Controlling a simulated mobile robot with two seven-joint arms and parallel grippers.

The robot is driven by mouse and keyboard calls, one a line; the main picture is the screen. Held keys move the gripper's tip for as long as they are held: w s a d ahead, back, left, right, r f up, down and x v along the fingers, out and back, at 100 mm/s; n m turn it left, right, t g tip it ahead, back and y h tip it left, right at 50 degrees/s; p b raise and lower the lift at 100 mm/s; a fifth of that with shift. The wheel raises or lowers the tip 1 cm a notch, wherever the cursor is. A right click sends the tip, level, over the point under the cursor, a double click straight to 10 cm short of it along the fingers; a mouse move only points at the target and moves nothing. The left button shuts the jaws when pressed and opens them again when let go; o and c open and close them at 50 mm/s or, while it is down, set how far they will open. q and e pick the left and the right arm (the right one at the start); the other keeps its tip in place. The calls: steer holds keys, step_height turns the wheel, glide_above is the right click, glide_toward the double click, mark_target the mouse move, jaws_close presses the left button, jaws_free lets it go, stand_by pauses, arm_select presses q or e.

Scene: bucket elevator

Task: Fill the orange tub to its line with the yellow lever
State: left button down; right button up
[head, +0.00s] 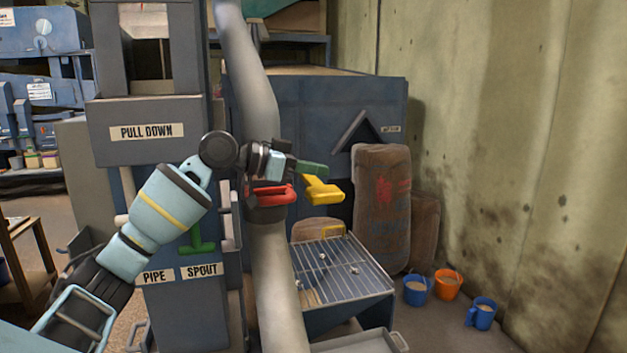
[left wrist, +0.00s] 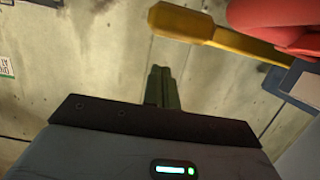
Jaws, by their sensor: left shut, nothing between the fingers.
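The yellow lever (head: 322,191) sticks out to the right from beside a red fitting (head: 270,195) on the grey pipe (head: 263,90). It also shows at the top of the left wrist view (left wrist: 225,36), with the red fitting at the top right. My left gripper (head: 318,170) has its green fingers closed together and empty, just above the lever in the head view. In the left wrist view the fingers (left wrist: 162,88) look apart from the lever. The orange tub (head: 448,291) stands on the floor at the right, with pale material inside; its line cannot be made out.
Blue tubs (head: 417,298) (head: 481,318) stand beside the orange tub. A wire grate (head: 343,268) covers a hopper below the lever. Brown sacks (head: 382,210) stand behind it. A green handle (head: 197,240) is on the cabinet labelled PIPE and SPOUT. A concrete wall bounds the right.

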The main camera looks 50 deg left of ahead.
mark_target(314, 191)
arm_select(q)
step_height(314, 191, down, 2)
steer(key=shift+f, duration=0.3)
arm_select(e)
steer(key=shift+w+r, duration=0.1)
steer(key=shift+w, duration=0.4)
